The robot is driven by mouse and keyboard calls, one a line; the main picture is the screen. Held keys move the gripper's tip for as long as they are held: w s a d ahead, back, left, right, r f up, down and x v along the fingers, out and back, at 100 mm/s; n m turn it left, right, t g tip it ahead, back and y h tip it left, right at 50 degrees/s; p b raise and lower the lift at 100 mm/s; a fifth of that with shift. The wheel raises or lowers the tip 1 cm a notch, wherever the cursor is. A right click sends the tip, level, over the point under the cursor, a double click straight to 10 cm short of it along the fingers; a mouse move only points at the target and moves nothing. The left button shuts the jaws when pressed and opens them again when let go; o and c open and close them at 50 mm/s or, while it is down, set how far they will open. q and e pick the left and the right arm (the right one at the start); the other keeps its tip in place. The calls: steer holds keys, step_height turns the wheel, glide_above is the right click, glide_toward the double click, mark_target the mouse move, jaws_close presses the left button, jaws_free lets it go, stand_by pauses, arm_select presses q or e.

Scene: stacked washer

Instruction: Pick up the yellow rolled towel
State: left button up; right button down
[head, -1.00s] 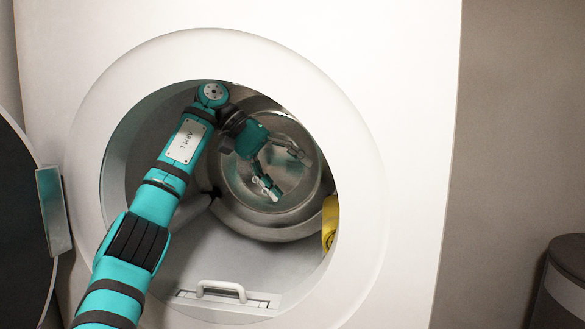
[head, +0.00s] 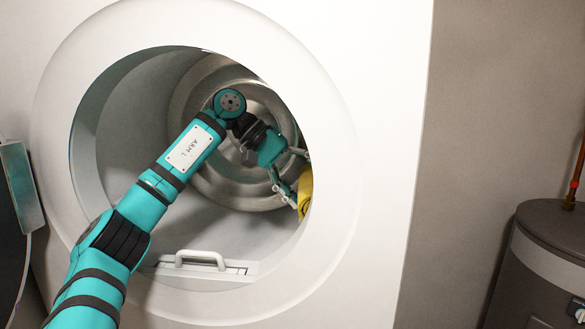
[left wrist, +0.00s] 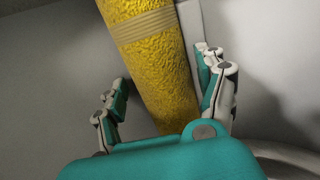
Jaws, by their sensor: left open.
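The yellow rolled towel (head: 305,190) stands inside the washer drum at its right side, partly hidden by the door rim in the head view. In the left wrist view the towel (left wrist: 155,65) is a rough yellow roll with a paler band, running from the top down between my fingers. My left gripper (head: 286,178) is inside the drum with its fingers spread at the towel. In the left wrist view my left gripper (left wrist: 165,95) is open, one finger on each side of the towel, with a visible gap on the left. My right gripper is not in view.
The washer's round white opening rim (head: 335,165) surrounds my left arm. A white handle (head: 200,258) sits at the lower inside edge. The open door (head: 12,235) is at the left. A dark grey bin-like cylinder (head: 545,260) stands at the right.

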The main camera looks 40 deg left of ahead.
arm_select(q)
steer(key=shift+w+d+f, duration=0.1)
steer(key=shift+d+f, duration=0.1)
steer(key=shift+c, duration=0.4)
